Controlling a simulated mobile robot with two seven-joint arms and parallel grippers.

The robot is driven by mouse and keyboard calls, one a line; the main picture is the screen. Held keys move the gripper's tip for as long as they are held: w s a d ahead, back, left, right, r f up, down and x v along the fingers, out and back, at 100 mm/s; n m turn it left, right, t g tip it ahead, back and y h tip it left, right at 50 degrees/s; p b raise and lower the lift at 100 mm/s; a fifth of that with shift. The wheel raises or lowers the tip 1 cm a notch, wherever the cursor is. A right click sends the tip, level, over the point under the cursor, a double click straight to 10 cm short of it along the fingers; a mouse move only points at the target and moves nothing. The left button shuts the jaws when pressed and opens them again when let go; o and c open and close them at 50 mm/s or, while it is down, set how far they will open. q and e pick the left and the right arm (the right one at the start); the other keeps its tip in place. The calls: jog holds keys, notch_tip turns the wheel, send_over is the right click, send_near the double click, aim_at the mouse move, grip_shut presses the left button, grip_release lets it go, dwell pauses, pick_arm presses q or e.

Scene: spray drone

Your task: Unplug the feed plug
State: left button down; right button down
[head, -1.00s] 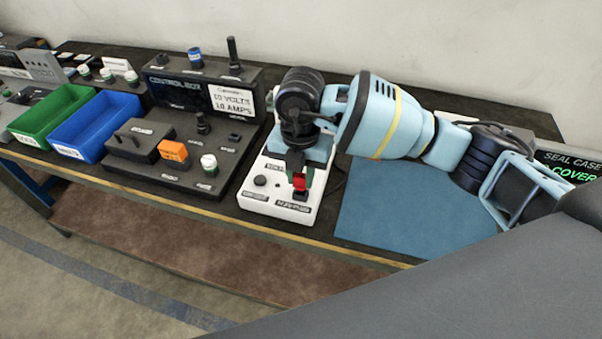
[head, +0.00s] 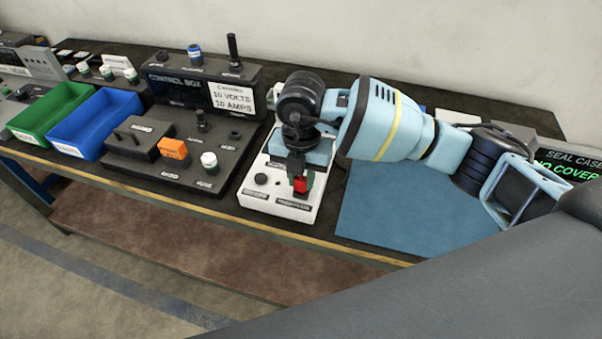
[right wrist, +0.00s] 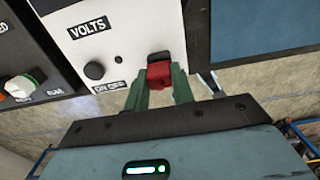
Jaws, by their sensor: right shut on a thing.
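The red plug (head: 301,186) is at the front of the white supply box (head: 256,199), near its labels. My right gripper (head: 303,183) points down over the box, and its green fingers are shut on the red plug. In the right wrist view the plug (right wrist: 160,74) sits between the two fingertips, with a black part against its far side. I cannot tell whether the plug is still seated in the box. My left gripper is not in view.
A control box (head: 190,88) with knobs stands left of the white box. Blue (head: 95,122) and green (head: 52,112) bins are further left. A blue mat (head: 385,222) lies bare to the right. A dark sign (head: 570,165) stands at the far right.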

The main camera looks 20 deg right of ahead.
aim_at(301, 178)
jog(key=shift+f, duration=0.6)
jog(key=c, duration=1.1)
grip_release()
notch_tip(301, 178, up, 8)
jog(key=shift+f, duration=0.1)
